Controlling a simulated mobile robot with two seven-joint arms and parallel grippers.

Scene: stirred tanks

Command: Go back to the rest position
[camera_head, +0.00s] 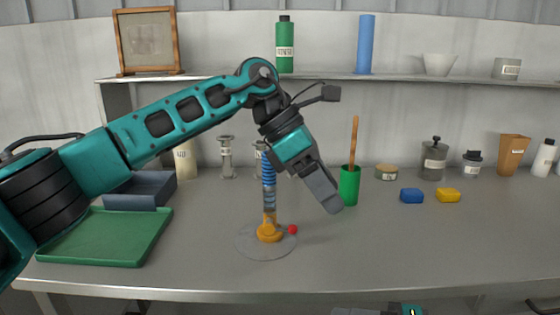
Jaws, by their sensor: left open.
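My left arm comes in from the left and reaches over the middle of the bench. My left gripper (328,200) is open, seen from the side, and points down and to the right. It is in the air in front of the green cup (349,187) with a wooden stick, and I see nothing between its fingers. An orange-based stand (269,233) with a blue coiled upper part is upright on a round grey disc, left of the gripper. A sliver of my right arm and gripper (370,311) shows at the bottom edge; its fingers cannot be made out.
A red ball (292,229) lies beside the stand. A green tray (105,238) and a dark bin (140,188) are at left under my arm. Blue (411,196) and yellow (447,195) blocks lie at right. A shelf (350,78) runs behind. The front right bench is clear.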

